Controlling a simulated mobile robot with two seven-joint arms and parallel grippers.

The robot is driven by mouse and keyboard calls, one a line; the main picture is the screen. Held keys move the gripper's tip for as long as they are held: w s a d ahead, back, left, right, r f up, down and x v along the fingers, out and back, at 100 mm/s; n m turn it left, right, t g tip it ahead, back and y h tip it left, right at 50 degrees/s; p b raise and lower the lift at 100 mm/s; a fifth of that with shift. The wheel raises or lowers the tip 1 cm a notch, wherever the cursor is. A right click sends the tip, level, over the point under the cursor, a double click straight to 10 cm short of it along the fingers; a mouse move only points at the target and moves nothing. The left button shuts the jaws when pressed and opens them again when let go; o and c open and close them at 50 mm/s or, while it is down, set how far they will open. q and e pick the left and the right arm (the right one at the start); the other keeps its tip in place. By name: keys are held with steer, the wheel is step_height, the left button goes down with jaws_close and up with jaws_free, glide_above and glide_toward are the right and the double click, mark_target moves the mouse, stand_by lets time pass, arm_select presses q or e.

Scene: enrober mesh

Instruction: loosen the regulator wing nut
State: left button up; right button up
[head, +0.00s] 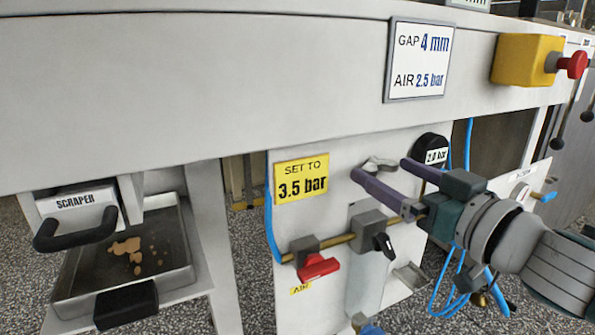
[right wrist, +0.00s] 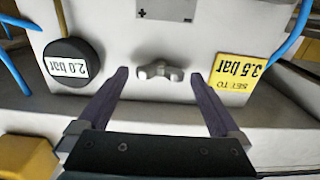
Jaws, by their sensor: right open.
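The regulator wing nut (head: 380,163) is a small grey two-winged knob on the white panel, under the machine's long beam. It also shows in the right wrist view (right wrist: 160,71), with its wings lying roughly level. My right gripper (head: 382,170) is open, its two purple fingers pointing at the panel. In the right wrist view its fingertips (right wrist: 160,76) stand one on each side of the wing nut, with clear space between. I cannot tell how far the tips are from the panel. My left gripper is out of view.
A round black gauge (head: 432,150) reads 2.0 bar. A yellow sign (head: 302,178) says set to 3.5 bar. Below are a red valve handle (head: 318,267) and a black knob (head: 384,245). A scraper tray (head: 180,245) stands left; a yellow stop box (head: 522,60) sits upper right.

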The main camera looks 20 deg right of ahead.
steer(key=shift+c, duration=0.2)
steer(key=c, duration=1.2)
steer(key=shift+n, duration=0.4)
steer(key=n+p, duration=0.1)
steer(key=n, duration=0.1)
steer(key=shift+n, duration=0.4)
steer(key=n, duration=1)
steer(key=shift+a, duration=0.1)
steer(key=shift+n, duration=2.2)
